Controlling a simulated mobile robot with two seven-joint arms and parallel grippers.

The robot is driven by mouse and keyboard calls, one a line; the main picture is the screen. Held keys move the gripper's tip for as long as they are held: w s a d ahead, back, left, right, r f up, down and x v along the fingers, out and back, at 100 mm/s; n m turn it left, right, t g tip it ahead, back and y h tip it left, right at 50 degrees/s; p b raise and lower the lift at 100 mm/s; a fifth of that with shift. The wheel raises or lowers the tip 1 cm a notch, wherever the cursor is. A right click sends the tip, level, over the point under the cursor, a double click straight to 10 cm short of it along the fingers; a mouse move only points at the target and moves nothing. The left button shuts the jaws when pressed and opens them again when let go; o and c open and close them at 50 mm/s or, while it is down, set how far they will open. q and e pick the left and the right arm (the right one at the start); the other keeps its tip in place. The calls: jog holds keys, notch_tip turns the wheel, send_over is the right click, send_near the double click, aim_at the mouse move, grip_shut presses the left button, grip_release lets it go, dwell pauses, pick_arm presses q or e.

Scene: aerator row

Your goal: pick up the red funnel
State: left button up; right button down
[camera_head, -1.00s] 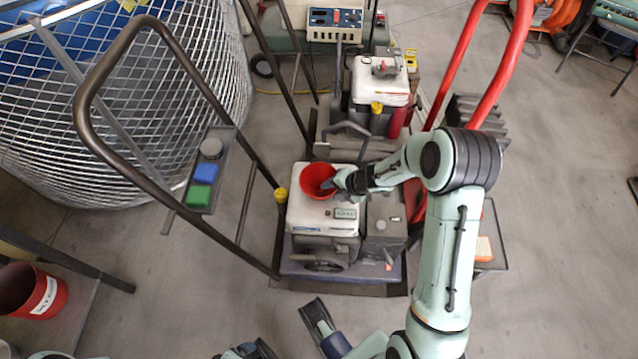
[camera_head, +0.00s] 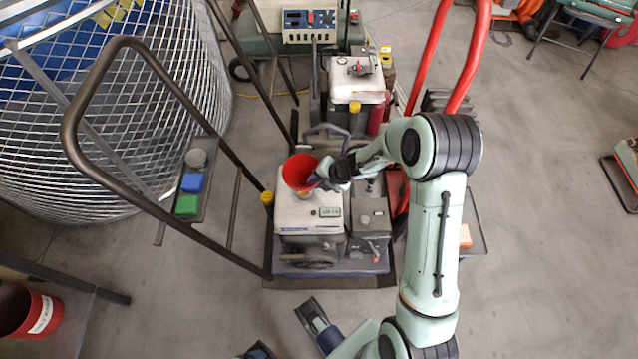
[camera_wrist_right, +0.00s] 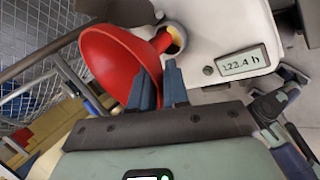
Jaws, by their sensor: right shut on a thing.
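The red funnel (camera_head: 297,170) is above the white tank top of the front machine (camera_head: 290,212), wide mouth up. My right gripper (camera_head: 318,182) is at its right side and shut on its wall. In the right wrist view the two blue fingers (camera_wrist_right: 159,88) are close together at the red cone (camera_wrist_right: 112,62). The narrow end points at a pale yellow ring (camera_wrist_right: 177,38) on the tank; I cannot tell whether the tip is clear of it. Dark gripper-like parts of mine show at the bottom edge of the head view, too cut off to judge.
A second machine (camera_head: 357,85) stands behind. Red handles (camera_head: 470,60) rise behind my right arm. A red bucket (camera_head: 40,315) is at lower left. Floor at right is mostly clear.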

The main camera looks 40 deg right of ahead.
pick_arm(q)
notch_tip(320, 180, up, 15)
jog(key=w+p, duration=0.2)
jog(key=p, duration=1.1)
jog(key=shift+w+f+p, duration=0.15)
jog(key=shift+w+p, duration=0.25)
pick_arm(e)
notch_tip(320, 180, up, 22)
jog(key=shift+r, duration=0.2)
